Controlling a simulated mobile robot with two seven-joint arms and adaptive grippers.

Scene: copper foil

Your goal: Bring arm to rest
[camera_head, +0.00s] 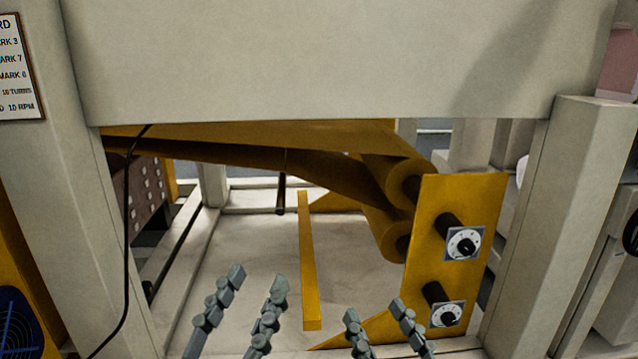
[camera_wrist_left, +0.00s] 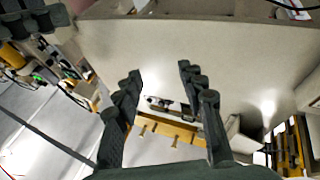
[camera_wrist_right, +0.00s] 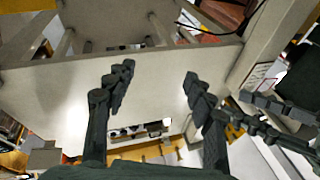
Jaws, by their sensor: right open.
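My left gripper (camera_head: 237,312) is at the bottom of the head view, left of centre, with its two fingers apart and nothing between them. Its open fingers also show in the left wrist view (camera_wrist_left: 157,92). My right gripper (camera_head: 377,322) is just to its right in the head view, also open and empty. Its spread fingers show in the right wrist view (camera_wrist_right: 155,88). Both grippers appear in front of the machine's frame opening, touching nothing that I can see. My arms are mostly hidden below the head view.
A yellow panel (camera_head: 424,262) carries an upper dial (camera_head: 464,243) and a lower dial (camera_head: 446,314). Copper-coloured rollers (camera_head: 397,240) sit behind it. A yellow bar (camera_head: 309,265) stands mid-opening. Pale posts (camera_head: 560,200) flank it. A black cable (camera_head: 127,240) hangs left. A sign (camera_head: 20,75) is upper left.

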